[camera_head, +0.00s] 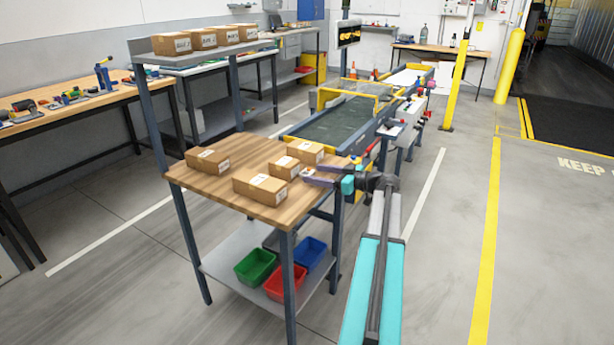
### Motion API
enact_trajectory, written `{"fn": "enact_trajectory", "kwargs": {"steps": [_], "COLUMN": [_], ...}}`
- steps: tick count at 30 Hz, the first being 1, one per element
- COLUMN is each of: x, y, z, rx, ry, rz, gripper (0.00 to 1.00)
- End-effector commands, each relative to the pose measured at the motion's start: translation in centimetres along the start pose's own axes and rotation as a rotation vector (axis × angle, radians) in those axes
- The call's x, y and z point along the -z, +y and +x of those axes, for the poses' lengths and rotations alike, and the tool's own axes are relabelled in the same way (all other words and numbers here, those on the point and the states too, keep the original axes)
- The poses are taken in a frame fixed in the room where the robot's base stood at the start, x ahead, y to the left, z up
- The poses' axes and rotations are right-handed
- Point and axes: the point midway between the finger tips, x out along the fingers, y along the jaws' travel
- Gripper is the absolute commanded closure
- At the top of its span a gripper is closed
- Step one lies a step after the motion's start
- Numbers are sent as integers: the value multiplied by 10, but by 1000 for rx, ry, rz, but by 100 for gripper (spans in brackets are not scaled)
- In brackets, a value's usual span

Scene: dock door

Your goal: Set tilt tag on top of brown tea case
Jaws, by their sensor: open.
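Several brown boxes with white labels lie on the wooden table top (217,187): one at the left (207,161), one at the front (260,190), a small one in the middle (284,168) and one at the back right (306,152). The labels are too small to read, so I cannot tell which is the brown tea case. I cannot make out the tilt tag. My gripper (309,177) is open at the table's right edge, beside the small box. Its fingers point left, and nothing shows between them.
An upper shelf (250,46) carries more brown boxes. Green (256,267), red (287,283) and blue (309,254) bins stand on the lower shelf. A conveyor (340,121) lies behind the table. A yellow post (456,80) stands farther back. The floor at the right is clear.

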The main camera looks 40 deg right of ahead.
Motion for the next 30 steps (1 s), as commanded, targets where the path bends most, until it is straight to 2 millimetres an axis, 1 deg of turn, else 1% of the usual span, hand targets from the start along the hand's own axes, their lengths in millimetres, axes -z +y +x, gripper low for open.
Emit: {"fn": "enact_trajectory", "kwargs": {"steps": [1, 3, 7, 24, 25, 26, 30], "x": [-1, 0, 0, 0, 0, 0, 0], "y": [0, 0, 0, 0, -1, -1, 0], "z": [8, 16, 24, 26, 26, 26, 26], "rx": [2, 3, 0, 0, 0, 0, 0], "ry": [0, 0, 0, 0, 0, 0, 0], "rz": [0, 0, 0, 0, 0, 0, 0], "gripper": [38, 38, 38, 38, 39, 44, 68]}}
